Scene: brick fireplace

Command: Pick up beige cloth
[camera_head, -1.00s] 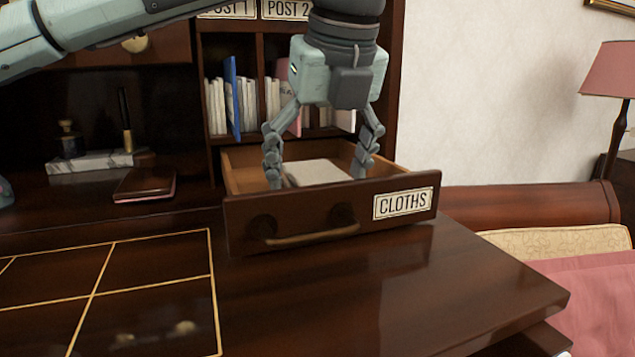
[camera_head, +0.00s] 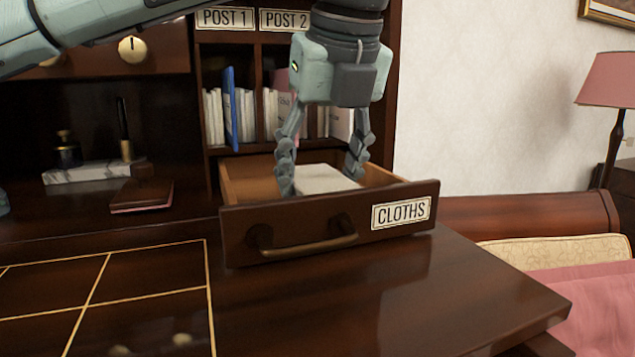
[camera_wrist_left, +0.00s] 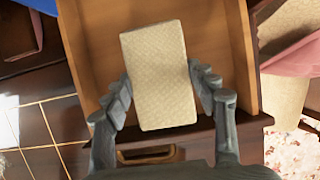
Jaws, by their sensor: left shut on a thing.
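The beige cloth (camera_head: 325,179) is a folded block inside the open drawer (camera_head: 262,223), whose front label reads CLOTHS. My left gripper (camera_head: 320,178) reaches down into the drawer from above, with one finger on each side of the cloth. In the left wrist view the cloth (camera_wrist_left: 160,75) lies between the two fingers (camera_wrist_left: 161,92), which are shut on its sides. The underside of the cloth is hidden by the drawer front.
Books (camera_head: 240,116) stand in the shelf slots behind the drawer. A dark notebook (camera_head: 141,196) and a marble pen stand (camera_head: 90,172) are on the desk at left. The desk top in front of the drawer (camera_head: 370,290) is clear. A lamp (camera_head: 606,80) stands at right.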

